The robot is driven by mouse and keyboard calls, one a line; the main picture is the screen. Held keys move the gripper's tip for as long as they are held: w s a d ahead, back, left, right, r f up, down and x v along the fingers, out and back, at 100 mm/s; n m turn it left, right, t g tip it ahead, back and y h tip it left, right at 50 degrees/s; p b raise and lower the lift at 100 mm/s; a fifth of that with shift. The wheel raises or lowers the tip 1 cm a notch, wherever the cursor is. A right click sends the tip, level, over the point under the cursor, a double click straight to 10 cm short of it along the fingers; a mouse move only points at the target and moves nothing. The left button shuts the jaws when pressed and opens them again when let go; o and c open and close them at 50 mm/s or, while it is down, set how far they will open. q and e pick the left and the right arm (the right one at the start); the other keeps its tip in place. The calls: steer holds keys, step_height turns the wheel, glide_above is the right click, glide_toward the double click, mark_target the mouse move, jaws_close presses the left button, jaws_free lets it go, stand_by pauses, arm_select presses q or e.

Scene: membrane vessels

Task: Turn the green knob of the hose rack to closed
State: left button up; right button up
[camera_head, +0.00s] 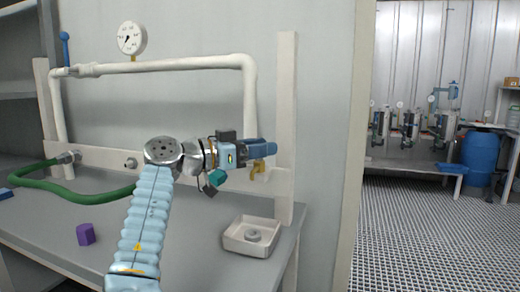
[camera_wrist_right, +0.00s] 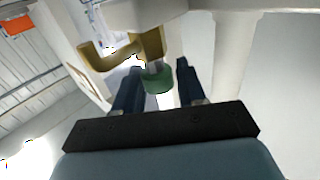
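The green knob (camera_wrist_right: 158,82) sits on the stem of a brass tap (camera_wrist_right: 150,45) in the right wrist view. My right gripper (camera_wrist_right: 160,88) is open, with one dark finger on each side of the knob and a visible gap to each. I cannot tell how deep the knob lies between the fingers. In the head view the right gripper (camera_head: 268,149) is at the right end of the hose rack (camera_head: 190,64), just above the brass tap (camera_head: 258,168). The knob is hidden there behind the gripper. My left gripper is not in view.
A blue-handled valve (camera_head: 65,50) and a gauge (camera_head: 132,38) are on the rack's pipe. A green hose (camera_head: 75,189) lies at the left. A purple block (camera_head: 86,235) and a white tray (camera_head: 236,243) stand on the bench. The rack's right post (camera_head: 286,110) is close to the gripper.

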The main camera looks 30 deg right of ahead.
steer(key=shift+o, duration=1.2)
steer(key=shift+a, duration=0.15)
steer(key=a, duration=1.3)
steer(key=shift+w+a, duration=0.15)
steer(key=shift+a, duration=0.1)
